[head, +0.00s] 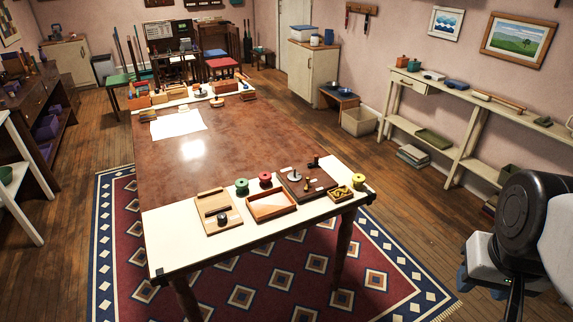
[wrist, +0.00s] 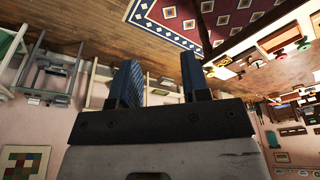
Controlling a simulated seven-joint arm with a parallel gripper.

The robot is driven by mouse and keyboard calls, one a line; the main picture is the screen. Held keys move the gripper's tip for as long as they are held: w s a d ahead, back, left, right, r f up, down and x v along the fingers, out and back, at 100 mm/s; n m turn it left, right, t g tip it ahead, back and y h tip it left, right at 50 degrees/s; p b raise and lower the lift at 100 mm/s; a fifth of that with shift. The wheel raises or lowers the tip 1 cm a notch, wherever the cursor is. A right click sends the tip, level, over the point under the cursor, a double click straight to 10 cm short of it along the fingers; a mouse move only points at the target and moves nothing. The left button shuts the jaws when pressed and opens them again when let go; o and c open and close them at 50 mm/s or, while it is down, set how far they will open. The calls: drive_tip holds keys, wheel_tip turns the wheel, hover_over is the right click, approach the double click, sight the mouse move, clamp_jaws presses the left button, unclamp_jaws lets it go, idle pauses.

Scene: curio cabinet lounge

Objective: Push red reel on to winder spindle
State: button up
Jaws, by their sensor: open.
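The red reel (head: 265,178) stands on the pale near end of the long table, at the back edge of a wooden tray. The winder appears to be the dark brown board (head: 318,187) to its right, with a pale disc and small upright parts. I cannot tell which part is the spindle. The reel is apart from this board. My gripper (wrist: 160,82) is open and empty, its two blue fingers spread in the wrist view. It is off to the right of the table, well away from the reel. In the wrist view the table things are small and tilted.
A green reel (head: 242,187) stands left of the red one and a yellow reel (head: 358,181) at the right. The wooden tray (head: 270,217), a board with a black knob (head: 211,205) and a small box (head: 341,200) sit nearby. A shelf (head: 459,103) lines the right wall.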

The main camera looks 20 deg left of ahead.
drive_tip(key=o, duration=0.8)
drive_tip(key=shift+w, duration=0.1)
